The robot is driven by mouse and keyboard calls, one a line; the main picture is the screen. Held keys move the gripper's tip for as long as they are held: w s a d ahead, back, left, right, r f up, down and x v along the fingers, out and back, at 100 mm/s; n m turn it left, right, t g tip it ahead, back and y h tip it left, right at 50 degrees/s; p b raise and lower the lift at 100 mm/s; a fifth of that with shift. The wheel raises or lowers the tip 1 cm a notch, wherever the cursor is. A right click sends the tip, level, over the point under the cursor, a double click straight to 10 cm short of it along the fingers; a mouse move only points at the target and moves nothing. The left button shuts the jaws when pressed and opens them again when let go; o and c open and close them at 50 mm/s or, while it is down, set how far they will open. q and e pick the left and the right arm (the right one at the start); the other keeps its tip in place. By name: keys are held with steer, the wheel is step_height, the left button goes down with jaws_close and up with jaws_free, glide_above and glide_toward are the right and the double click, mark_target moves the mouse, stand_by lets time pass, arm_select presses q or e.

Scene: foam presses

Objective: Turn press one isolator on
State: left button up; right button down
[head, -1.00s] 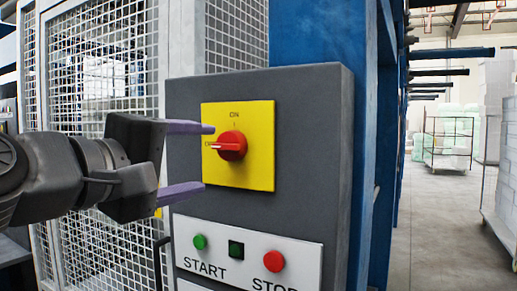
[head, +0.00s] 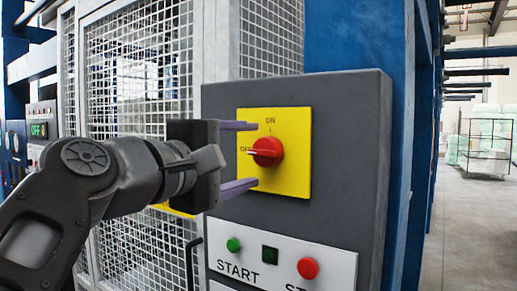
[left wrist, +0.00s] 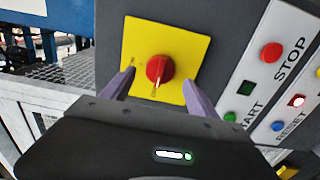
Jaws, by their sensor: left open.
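The press isolator is a red rotary knob (head: 267,152) on a yellow plate (head: 297,172), mounted on a grey control box (head: 345,130). Its white pointer mark points left to OFF in the head view; ON is marked at the top. My left gripper (head: 246,156) is open, its purple fingers spread above and below at the knob's left side. In the left wrist view the red knob (left wrist: 160,69) lies between and beyond the two fingertips (left wrist: 158,80), with the pointer toward the gripper. The fingers appear apart from the knob. My right gripper is not in view.
Below the isolator a white panel (head: 335,262) carries a green START button (head: 233,245), a dark square (head: 270,254) and a red STOP button (head: 308,268). A mesh guard (head: 130,60) stands behind my left arm. An aisle with a wheeled cage (head: 484,146) is at the right.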

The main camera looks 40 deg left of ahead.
mark_target(260, 154)
arm_select(q)
steer(key=w, duration=0.4)
steer(key=shift+p, duration=0.4)
steer(key=c, duration=1.4)
